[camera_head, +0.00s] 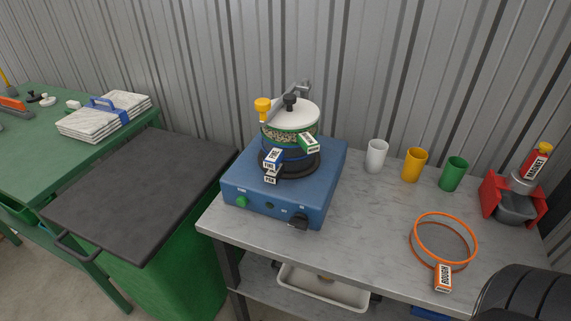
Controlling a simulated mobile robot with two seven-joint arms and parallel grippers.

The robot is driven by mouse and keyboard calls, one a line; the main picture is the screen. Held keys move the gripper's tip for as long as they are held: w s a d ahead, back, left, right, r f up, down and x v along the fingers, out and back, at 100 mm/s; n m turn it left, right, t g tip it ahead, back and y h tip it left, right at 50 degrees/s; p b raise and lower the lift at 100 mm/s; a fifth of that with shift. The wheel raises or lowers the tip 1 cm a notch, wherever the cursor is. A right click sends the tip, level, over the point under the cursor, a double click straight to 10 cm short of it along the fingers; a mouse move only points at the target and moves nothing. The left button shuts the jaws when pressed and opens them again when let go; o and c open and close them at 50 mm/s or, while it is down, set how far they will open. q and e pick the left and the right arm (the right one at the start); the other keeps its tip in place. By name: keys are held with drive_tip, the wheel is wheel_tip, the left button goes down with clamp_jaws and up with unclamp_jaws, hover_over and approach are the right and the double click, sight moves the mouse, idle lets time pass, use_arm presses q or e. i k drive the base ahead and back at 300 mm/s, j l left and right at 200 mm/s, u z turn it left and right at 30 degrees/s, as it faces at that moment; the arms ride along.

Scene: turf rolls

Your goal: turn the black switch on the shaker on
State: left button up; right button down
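The shaker (235,185) is a blue box on the grey table, with a stack of sieves (290,137) clamped on top under a white lid. A black switch or knob (300,221) sits at the right end of its sloped front panel. Its on or off position is too small to read. A green button (242,202) sits at the panel's left end, and a small dark spot lies between them. Neither of my grippers shows in the view.
An orange-rimmed sieve ring (413,245) lies on the grey table (365,220) right of the shaker. White, yellow and green cups (414,165) and a red stand (497,200) are behind it. A dark lidded green bin (145,190) is left. A black ridged shape fills the lower right corner.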

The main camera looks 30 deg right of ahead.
sight(300, 220)
drive_tip(key=z, duration=1.1)
